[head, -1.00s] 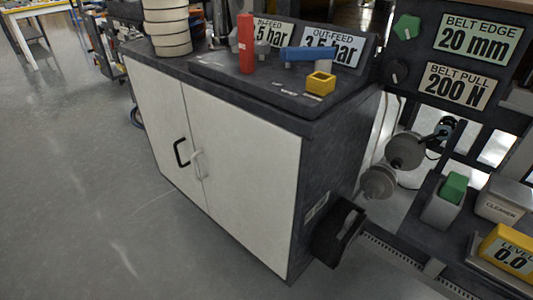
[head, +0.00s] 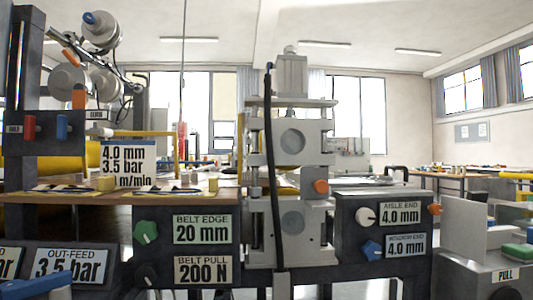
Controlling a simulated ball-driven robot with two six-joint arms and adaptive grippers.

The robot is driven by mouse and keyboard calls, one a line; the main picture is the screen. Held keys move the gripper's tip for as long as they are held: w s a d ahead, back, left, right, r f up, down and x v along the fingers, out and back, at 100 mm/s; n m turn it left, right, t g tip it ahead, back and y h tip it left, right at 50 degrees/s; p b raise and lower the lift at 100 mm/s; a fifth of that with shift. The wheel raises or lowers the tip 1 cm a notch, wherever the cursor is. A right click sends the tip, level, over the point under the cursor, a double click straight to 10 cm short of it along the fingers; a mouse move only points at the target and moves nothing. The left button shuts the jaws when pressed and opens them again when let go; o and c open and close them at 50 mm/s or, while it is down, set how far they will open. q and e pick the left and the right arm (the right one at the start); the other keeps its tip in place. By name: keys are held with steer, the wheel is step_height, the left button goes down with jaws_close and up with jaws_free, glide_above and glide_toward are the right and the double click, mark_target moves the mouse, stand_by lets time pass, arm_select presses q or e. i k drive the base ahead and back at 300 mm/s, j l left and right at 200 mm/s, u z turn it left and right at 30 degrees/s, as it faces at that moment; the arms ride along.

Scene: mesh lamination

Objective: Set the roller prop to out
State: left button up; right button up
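No part in view carries a readable roller prop label, so I cannot tell which one it is. The laminating machine (head: 291,165) stands upright in the middle of the head view, with grey roller blocks one above the other. An orange knob (head: 321,187) sits at its right side. Another orange knob (head: 434,209) is at the end of the right panel. A red lever (head: 29,127) and a blue lever (head: 62,127) are on the dark box at the left. Neither of my grippers is in view.
The left panel has a green knob (head: 146,232) and a black knob (head: 147,273), with signs reading 20 mm and 200 N. The right panel has a white knob (head: 365,215) and a blue knob (head: 372,250). A grey PULL box (head: 495,265) stands at the front right.

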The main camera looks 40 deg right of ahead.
mark_target(314, 181)
steer(key=z, duration=1.4)
steer(key=i+j+u, duration=0.3)
steer(key=k+j, duration=0.05)
